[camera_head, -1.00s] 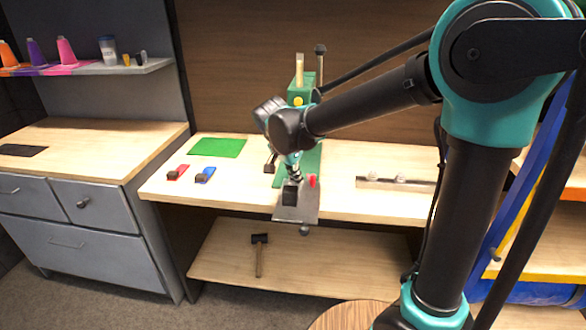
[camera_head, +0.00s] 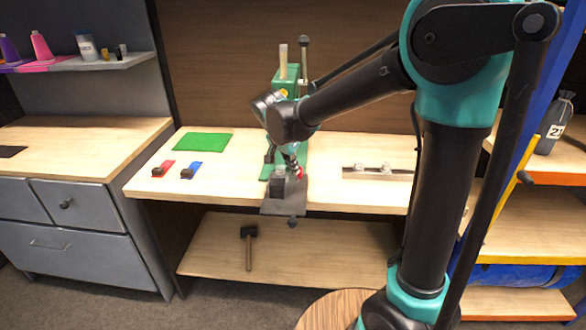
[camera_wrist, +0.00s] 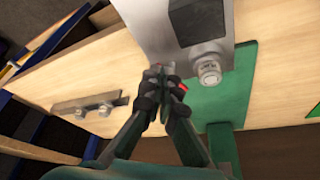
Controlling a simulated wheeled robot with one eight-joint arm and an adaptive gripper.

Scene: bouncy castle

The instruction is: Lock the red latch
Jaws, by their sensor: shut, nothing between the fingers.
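A small red part (camera_head: 299,173), which looks like the red latch, sits at the right edge of the green press-like machine (camera_head: 288,85) above its metal plate (camera_head: 283,208). My gripper (camera_head: 292,163) is at this part, its fingers shut and empty. In the wrist view my shut gripper (camera_wrist: 157,74) points at the metal plate (camera_wrist: 155,25). A bit of the red part (camera_wrist: 182,88) shows right beside the fingers, mostly hidden behind them. I cannot tell whether they touch it, nor how the latch is set.
A red piece (camera_head: 163,169) and a blue piece (camera_head: 190,171), each with a dark block, lie on the bench at left, near a green mat (camera_head: 203,143). A metal bar with knobs (camera_head: 377,172) lies at right. A hammer (camera_head: 248,245) is on the lower shelf.

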